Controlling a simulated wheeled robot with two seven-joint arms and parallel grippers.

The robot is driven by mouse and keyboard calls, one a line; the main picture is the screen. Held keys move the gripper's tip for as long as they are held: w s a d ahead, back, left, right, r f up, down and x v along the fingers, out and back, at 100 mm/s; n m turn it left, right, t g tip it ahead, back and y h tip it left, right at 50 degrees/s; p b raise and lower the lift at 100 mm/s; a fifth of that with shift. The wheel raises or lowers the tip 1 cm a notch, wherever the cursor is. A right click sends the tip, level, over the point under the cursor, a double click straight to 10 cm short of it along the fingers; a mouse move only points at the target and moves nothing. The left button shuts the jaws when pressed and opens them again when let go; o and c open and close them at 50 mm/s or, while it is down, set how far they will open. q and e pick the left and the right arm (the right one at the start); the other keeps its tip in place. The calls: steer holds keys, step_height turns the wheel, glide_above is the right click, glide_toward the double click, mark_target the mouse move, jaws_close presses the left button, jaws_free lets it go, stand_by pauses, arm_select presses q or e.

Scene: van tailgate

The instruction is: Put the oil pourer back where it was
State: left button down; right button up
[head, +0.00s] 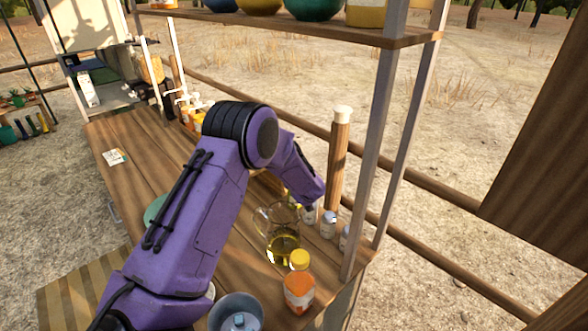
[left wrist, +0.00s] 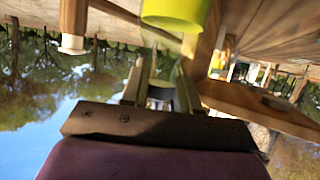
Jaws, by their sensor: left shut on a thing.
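The oil pourer (head: 283,246) is a clear glass jug with yellow oil in its lower part, near the right front of the wooden bench (head: 247,262) in the head view. It looks upright; I cannot tell whether its base touches the bench. My left gripper (head: 307,208) is at its upper right side, with the fingertips mostly hidden by the arm. In the upside-down left wrist view, the fingers (left wrist: 160,88) close on the faint clear glass, and the yellow oil (left wrist: 175,14) shows beyond them. My right gripper is not in view.
An orange bottle (head: 299,290) and a blue-grey bowl (head: 236,314) stand in front of the pourer. Small white bottles (head: 328,224) line the bench's back edge beside it. A shelf post (head: 378,140) rises close on the right. The left bench top is mostly clear around a small card (head: 115,157).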

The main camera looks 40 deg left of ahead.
arm_select(q)
steer(key=shift+f, duration=0.15)
steer(key=c, duration=0.8)
jaws_free()
steer(key=shift+c, duration=0.2)
steer(key=shift+r, duration=0.3)
steer(key=b+v, duration=0.2)
steer(key=v, duration=1)
